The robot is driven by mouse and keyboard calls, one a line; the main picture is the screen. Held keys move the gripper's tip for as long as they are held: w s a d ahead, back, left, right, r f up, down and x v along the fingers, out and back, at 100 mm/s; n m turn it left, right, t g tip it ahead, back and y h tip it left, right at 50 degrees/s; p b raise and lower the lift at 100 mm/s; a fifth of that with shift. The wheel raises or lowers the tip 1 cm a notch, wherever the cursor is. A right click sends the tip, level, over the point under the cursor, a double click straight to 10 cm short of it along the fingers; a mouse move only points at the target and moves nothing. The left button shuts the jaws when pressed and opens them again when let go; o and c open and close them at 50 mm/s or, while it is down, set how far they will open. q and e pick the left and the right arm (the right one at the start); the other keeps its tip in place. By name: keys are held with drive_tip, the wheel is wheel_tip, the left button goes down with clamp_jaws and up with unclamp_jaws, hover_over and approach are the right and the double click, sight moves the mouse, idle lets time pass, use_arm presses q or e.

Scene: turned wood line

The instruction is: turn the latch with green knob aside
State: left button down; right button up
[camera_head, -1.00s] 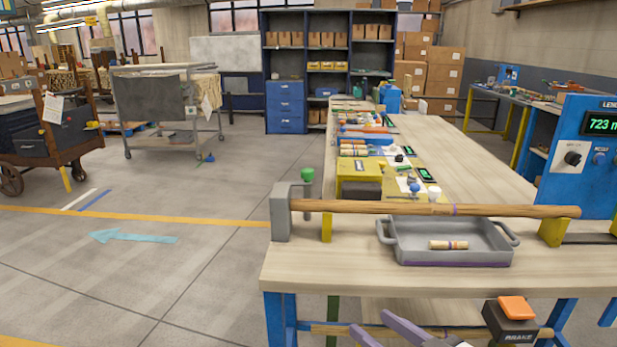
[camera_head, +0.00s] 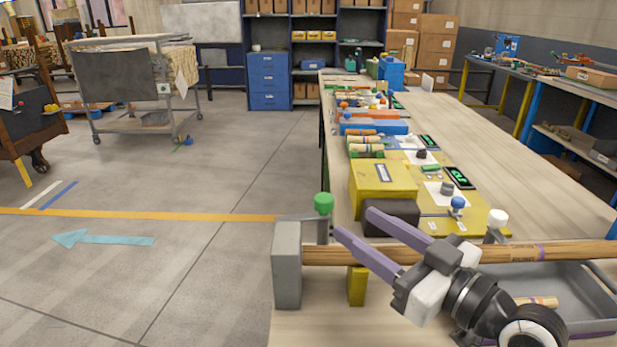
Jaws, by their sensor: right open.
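The green knob (camera_head: 323,203) stands upright on a short grey stem beside the grey end block (camera_head: 287,265) at the bench's left end. A thin grey bar runs left from the stem, partly hidden by the block. A long wooden rod (camera_head: 335,255) lies from the block to the right, partly behind my arm. My right gripper (camera_head: 356,222) reaches in from the lower right above the rod. Its two purple fingers are apart and empty, with the tips just right of the green knob and not visibly touching it. My left gripper is out of view.
A yellow box (camera_head: 384,187) and a dark block (camera_head: 391,219) stand just behind the fingers. A blue knob (camera_head: 457,203) and a white knob (camera_head: 497,217) rise further right. A grey tray (camera_head: 590,283) sits at the lower right.

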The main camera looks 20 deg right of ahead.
sight(331, 205)
drive_tip(key=shift+w+a+r, duration=0.1)
drive_tip(key=shift+w, duration=0.3)
drive_tip(key=shift+w+a+r, duration=0.15)
drive_tip(key=shift+w, duration=0.15)
drive_tip(key=p+x, duration=0.1)
drive_tip(key=x, duration=0.6)
drive_tip(key=shift+w+a, duration=0.25)
drive_tip(key=shift+a, duration=0.05)
drive_tip(key=shift+w+a, duration=0.15)
drive_tip(key=shift+w, duration=0.25)
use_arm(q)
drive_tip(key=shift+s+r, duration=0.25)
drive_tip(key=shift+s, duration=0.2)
use_arm(e)
drive_tip(key=c, duration=1.1)
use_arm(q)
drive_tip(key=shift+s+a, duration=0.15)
use_arm(e)
drive_tip(key=shift+w, duration=0.1)
clamp_jaws()
